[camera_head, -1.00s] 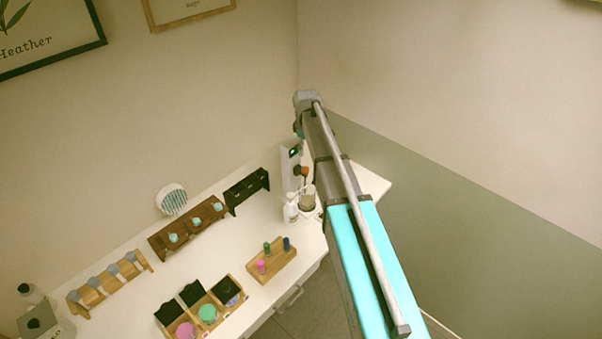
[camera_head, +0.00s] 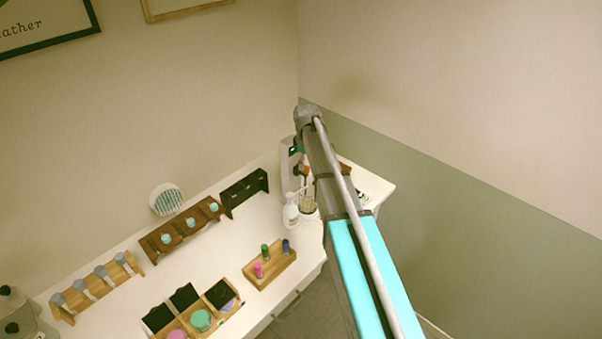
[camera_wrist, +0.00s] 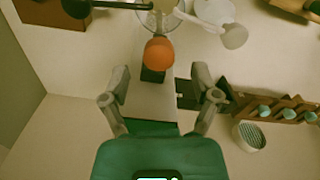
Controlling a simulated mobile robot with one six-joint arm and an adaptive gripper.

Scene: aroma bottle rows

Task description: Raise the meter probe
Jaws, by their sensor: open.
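The meter (camera_head: 287,165), a pale upright stand with a small green-lit display, is at the table's back corner. The probe's orange-brown head shows in the wrist view (camera_wrist: 159,52), above a clear beaker (camera_wrist: 181,14). In the head view the beaker (camera_head: 308,206) stands in front of the meter, partly behind my arm. The probe's lower part is hard to make out. My gripper (camera_wrist: 160,77) is open, with one finger on each side of the meter stand in the picture. The orange head appears just beyond the fingertips.
A white pump bottle (camera_head: 291,213) stands beside the beaker. A black rack (camera_head: 243,192) and a brown rack (camera_head: 181,228) line the wall. A wooden block with several coloured vials (camera_head: 270,268) is nearer the front. Bare table lies between them.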

